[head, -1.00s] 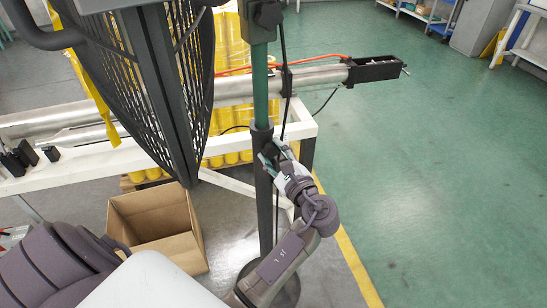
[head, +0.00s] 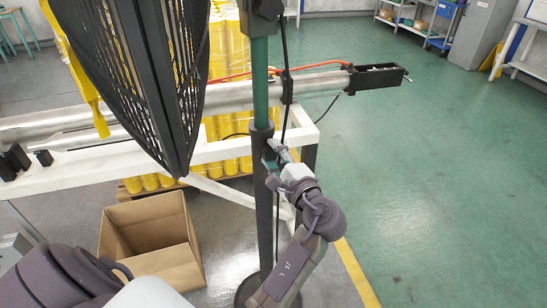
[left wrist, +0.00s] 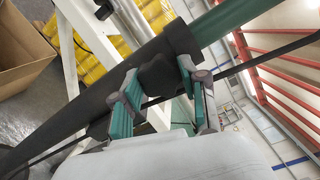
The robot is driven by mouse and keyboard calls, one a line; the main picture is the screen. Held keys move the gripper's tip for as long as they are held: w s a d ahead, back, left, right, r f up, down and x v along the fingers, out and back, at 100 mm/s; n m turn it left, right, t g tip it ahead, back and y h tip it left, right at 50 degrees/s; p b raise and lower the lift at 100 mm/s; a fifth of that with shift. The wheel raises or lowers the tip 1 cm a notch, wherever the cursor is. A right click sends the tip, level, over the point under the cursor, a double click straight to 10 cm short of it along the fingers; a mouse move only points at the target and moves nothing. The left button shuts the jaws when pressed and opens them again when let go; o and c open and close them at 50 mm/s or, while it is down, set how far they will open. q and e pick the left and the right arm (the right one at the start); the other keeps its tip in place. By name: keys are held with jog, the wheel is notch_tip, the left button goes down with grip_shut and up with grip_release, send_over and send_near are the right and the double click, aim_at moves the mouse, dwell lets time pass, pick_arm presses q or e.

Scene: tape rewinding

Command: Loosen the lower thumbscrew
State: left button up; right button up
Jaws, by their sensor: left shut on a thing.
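The lower thumbscrew is a dark knob (left wrist: 157,77) on the black sleeve of the upright post (head: 263,190). In the left wrist view it sits between the green-padded fingers of my left gripper (left wrist: 158,88), which is shut on it. In the head view my left gripper (head: 276,158) reaches the post near the top of the black sleeve, and its fingers largely hide the knob. A green tube (head: 260,85) rises out of the sleeve. My right gripper is not in view.
A black cable (head: 284,70) hangs close beside the post. A dark mesh guard (head: 150,80) stands to the left. A white frame (head: 90,170) carries a metal tube (head: 225,98) behind. An open cardboard box (head: 175,262) is on the floor at left; green floor lies clear at right.

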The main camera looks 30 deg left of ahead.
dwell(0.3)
pick_arm(q)
jog(key=o, duration=1.2)
jog(key=shift+c, duration=0.2)
